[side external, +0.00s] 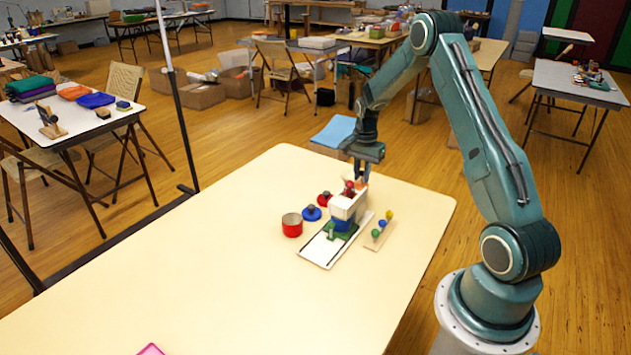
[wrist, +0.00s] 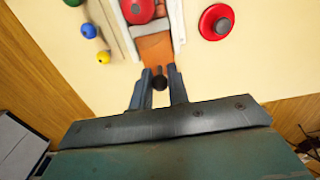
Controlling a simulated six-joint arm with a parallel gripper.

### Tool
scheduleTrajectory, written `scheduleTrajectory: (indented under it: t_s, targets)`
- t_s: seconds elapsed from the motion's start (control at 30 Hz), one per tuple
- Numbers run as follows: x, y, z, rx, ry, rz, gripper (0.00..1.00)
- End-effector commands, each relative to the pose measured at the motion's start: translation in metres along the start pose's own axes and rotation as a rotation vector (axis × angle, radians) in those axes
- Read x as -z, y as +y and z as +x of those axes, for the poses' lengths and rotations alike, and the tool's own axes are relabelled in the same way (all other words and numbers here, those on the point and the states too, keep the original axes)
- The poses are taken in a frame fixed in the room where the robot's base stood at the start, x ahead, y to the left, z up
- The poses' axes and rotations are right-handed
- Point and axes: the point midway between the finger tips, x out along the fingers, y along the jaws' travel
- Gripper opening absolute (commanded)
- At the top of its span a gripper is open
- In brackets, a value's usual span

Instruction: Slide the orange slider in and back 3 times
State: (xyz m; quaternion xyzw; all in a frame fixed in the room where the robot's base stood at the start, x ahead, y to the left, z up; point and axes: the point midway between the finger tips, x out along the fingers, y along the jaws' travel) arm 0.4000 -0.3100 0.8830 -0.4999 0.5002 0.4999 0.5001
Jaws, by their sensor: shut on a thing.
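The orange slider (wrist: 156,47) is a flat orange strip in the wrist view, running between pale side walls out from the white toy block. In the side view a small orange part (side external: 362,181) shows at the block's far end, mostly hidden. My gripper (wrist: 160,76) is shut on the slider's dark round knob (wrist: 160,83), which sits between the two fingers. In the side view my gripper (side external: 361,176) points down at the far end of the white block (side external: 347,206). A red round piece (wrist: 138,9) shows beyond the slider at the wrist view's top edge.
Left of the block are a red cup (side external: 292,225), a blue lid (side external: 311,213) and a red lid (side external: 324,199), each lid with a dark knob. A pegged strip with coloured balls (side external: 379,232) lies to the right. The table's near left is mostly clear.

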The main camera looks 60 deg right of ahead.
Motion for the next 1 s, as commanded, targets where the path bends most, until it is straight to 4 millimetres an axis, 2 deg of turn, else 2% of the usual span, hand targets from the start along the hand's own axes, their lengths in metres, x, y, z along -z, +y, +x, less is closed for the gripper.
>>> scheduleTrajectory:
  t_s: [0.7, 1.0]
  targets:
    - [-0.026, -0.001, -0.001, 0.001, 0.000, -0.003, 0.00]
    - [-0.030, -0.001, -0.001, 0.001, -0.002, -0.004, 0.00]
